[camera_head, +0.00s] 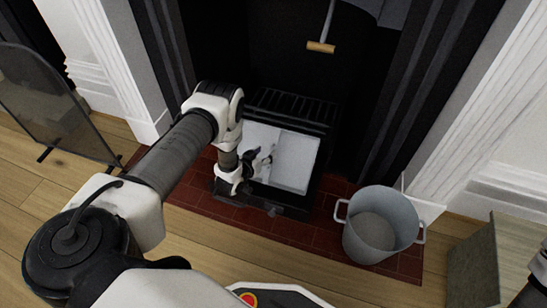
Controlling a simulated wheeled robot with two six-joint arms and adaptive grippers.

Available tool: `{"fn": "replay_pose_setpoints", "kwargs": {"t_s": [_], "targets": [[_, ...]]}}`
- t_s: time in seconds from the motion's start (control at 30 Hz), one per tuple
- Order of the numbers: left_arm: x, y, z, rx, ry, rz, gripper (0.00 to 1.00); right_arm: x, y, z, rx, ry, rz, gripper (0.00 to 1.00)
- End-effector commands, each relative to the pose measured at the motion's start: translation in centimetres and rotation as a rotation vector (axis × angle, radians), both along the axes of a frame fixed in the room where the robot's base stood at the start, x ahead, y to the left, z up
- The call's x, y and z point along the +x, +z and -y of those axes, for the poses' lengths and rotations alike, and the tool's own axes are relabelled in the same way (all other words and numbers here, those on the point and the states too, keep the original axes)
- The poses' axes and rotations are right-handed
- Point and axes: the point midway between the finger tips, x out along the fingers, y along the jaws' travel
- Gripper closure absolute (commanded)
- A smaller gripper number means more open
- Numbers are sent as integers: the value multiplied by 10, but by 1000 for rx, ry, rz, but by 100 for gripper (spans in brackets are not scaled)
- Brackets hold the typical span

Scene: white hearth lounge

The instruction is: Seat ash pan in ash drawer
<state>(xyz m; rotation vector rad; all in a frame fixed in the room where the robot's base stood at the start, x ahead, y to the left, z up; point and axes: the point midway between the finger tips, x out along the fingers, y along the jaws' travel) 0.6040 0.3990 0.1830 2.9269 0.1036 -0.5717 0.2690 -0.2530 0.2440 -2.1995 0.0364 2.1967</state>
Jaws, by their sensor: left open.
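The ash pan (296,163) is a pale grey, shallow rectangular tray. It lies within the dark outline of the ash drawer (262,204), which is pulled out below the black grate. I cannot tell whether the pan rests fully down in the drawer. My left gripper (264,160) is open over the left part of the pan, with its fingers pointing right. It hides part of the pan's left side, and I cannot tell whether it touches the pan. Only a piece of my right arm shows at the lower right edge; its gripper is out of the picture.
A grey metal bucket (382,223) with two handles and grey contents stands right of the drawer on the red brick hearth (290,229). A wooden-handled tool (321,47) hangs above the grate (290,107). A fire screen (50,95) stands left, a wooden box (474,272) lower right.

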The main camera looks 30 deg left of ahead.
Motion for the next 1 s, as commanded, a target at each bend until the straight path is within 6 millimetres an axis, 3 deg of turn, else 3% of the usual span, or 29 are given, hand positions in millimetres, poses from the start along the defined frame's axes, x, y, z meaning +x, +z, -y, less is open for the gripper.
{"fn": "replay_pose_setpoints", "kwargs": {"t_s": [0.3, 0.43, 0.63, 0.8, 1.0], "targets": [[47, -26, -3, 1, -1, 4, 45, 0, -43, 0, 0, -2, 0, 60], [61, -27, -3, 0, -1, 2, 45, 1, -48, 1, -1, -4, 2, 60], [62, -24, -3, 0, 0, 0, 45, 1, -45, 1, -1, -5, 3, 60], [61, -25, -3, 0, 0, 0, 100, 1, -45, 1, -1, -5, 3, 60], [62, -23, -4, 0, 0, 3, 100, 1, -45, 1, -1, -4, 2, 60]]}}
